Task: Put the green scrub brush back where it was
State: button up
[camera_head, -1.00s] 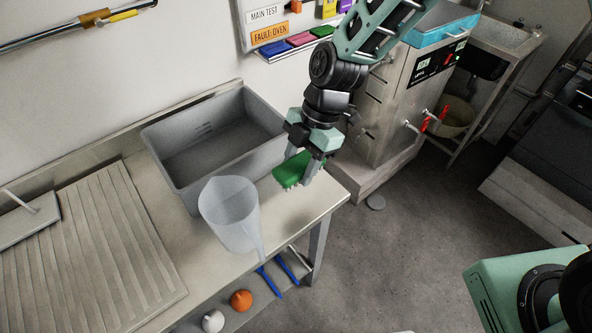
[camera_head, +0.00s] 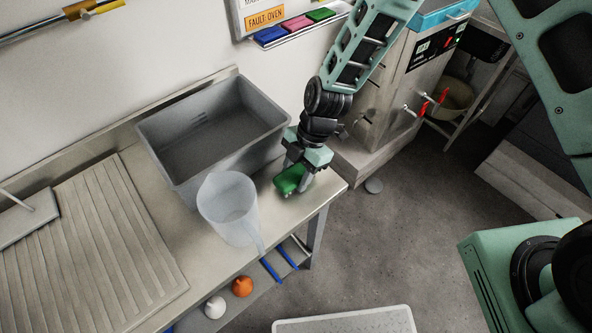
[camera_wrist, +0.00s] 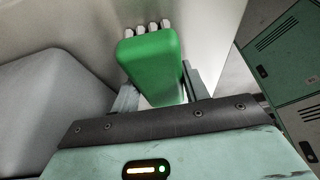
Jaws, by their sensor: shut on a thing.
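The green scrub brush (camera_head: 288,179) is at the right end of the steel bench top (camera_head: 262,203), between the grey tub and the bench's right edge. My gripper (camera_head: 297,180) is above the bench end and shut on the brush. In the wrist view the green back of the brush (camera_wrist: 152,66) lies between my fingers (camera_wrist: 162,92), with pale bristle tufts at its far end. I cannot tell for sure whether the brush touches the bench top.
A grey tub (camera_head: 215,130) stands behind and left of the brush. A translucent jug (camera_head: 228,207) stands close to its left. An orange object (camera_head: 242,286) and a white ball (camera_head: 214,307) are on a lower shelf. The steel oven (camera_head: 405,85) is to the right.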

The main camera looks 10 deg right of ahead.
jog(key=shift+f, duration=0.1)
jog(key=o, duration=0.9)
